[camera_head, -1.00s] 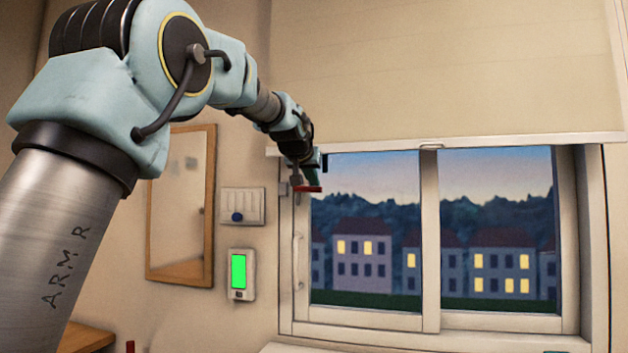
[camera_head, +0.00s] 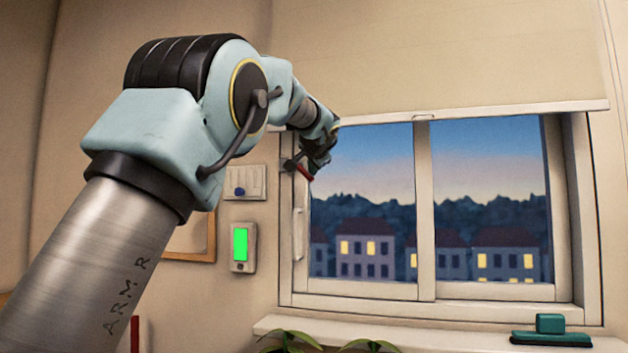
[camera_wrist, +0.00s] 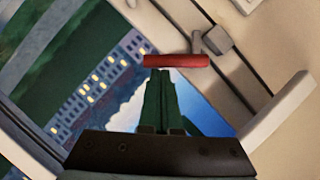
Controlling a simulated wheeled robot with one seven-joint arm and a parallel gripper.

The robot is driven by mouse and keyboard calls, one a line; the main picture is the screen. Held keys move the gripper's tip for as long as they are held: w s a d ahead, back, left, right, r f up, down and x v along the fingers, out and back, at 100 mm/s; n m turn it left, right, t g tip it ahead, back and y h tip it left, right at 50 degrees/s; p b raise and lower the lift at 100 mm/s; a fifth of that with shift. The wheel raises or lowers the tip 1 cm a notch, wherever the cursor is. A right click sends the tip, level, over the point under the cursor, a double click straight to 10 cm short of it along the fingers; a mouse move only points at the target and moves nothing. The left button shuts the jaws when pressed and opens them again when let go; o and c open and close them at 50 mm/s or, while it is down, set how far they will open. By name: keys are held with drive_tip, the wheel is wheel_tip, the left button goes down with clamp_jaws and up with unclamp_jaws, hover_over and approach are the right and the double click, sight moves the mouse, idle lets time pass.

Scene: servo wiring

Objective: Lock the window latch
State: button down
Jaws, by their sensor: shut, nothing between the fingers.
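The window latch sits on the left side of the window frame, high up. Its red lever (camera_head: 305,173) slants down to the right in the head view. In the wrist view the red lever (camera_wrist: 176,61) lies across the picture just beyond my fingertips, with its grey mount (camera_wrist: 214,42) to the right. My gripper (camera_wrist: 160,76) has green fingers pressed together with nothing between them. The fingertips meet the lever's lower edge in the picture; I cannot tell whether they touch it. In the head view my gripper (camera_head: 316,160) is beside the lever, its fingers mostly hidden.
A pale window handle (camera_head: 299,234) stands below the latch. A wall switch (camera_head: 244,183) and a panel with a green screen (camera_head: 242,247) are to the left. A blind (camera_head: 450,60) hangs above. The sill (camera_head: 440,332) holds a green-blue object (camera_head: 551,332).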

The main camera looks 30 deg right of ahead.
drive_tip(key=f+m+b, duration=0.1)
drive_tip(key=b, duration=0.1)
drive_tip(key=f+m+t+b, duration=0.1)
drive_tip(key=b, duration=0.1)
drive_tip(key=shift+w+a+f, duration=0.2)
drive_tip(key=m+t+b, duration=0.1)
drive_tip(key=b, duration=0.1)
drive_tip(key=w+a+m+t+b, duration=0.1)
drive_tip(key=m+b, duration=0.1)
drive_tip(key=b, duration=0.1)
drive_tip(key=f+m+b, duration=0.1)
drive_tip(key=b, duration=0.1)
drive_tip(key=shift+w+a+f+m+t+b, duration=0.1)
drive_tip(key=shift+w+a+m+t+b, duration=0.2)
drive_tip(key=shift+a+m+t+b, duration=0.1)
drive_tip(key=shift+s, duration=0.1)
